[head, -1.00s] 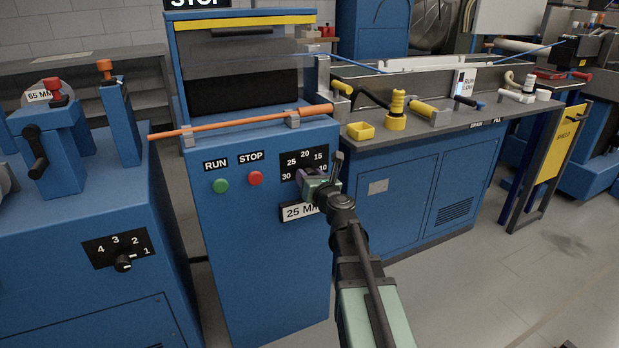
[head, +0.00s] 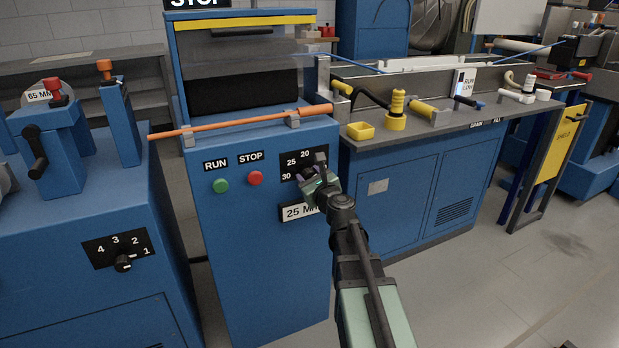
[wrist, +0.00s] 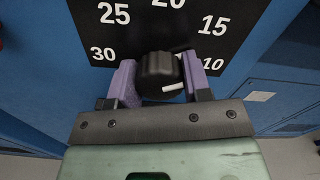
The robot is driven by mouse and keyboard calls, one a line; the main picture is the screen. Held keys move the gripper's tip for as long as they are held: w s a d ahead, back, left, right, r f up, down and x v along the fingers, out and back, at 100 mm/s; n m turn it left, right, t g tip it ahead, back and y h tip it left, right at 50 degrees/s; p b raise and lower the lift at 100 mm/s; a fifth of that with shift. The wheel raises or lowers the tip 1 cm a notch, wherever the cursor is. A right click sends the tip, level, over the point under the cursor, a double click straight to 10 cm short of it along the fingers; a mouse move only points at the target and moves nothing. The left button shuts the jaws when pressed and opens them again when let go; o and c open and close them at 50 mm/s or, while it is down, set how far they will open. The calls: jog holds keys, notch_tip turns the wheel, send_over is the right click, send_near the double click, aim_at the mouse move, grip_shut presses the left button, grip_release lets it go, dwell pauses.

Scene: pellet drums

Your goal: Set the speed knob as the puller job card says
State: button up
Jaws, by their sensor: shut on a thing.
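The black speed knob (wrist: 158,70) sits on a black dial plate (wrist: 240,18) marked 10, 15, 20, 25 and 30. My gripper (wrist: 160,82) is shut on the knob, with a purple finger on each side. The knob's white mark points right, roughly toward the 10 side; its exact setting is hard to tell. In the head view my gripper (head: 312,177) covers the knob and the right part of the dial plate (head: 288,162). A white card (head: 466,83) on the bench to the right shows "RUN" above a partly readable word; I cannot tell whether it is the job card.
A green RUN button (head: 221,186) and a red STOP button (head: 256,178) are left of the dial. A "25 MM" label (head: 296,212) is just below it. An orange rod (head: 235,122) crosses above. Another knob (head: 123,263), marked 1 to 4, is on the left machine.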

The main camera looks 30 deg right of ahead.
jog(key=n, duration=0.5)
jog(key=shift+n, duration=0.3)
jog(key=n, duration=1)
jog(key=shift+n, duration=2.7)
jog(key=o, duration=0.9)
jog(key=shift+s, duration=0.15)
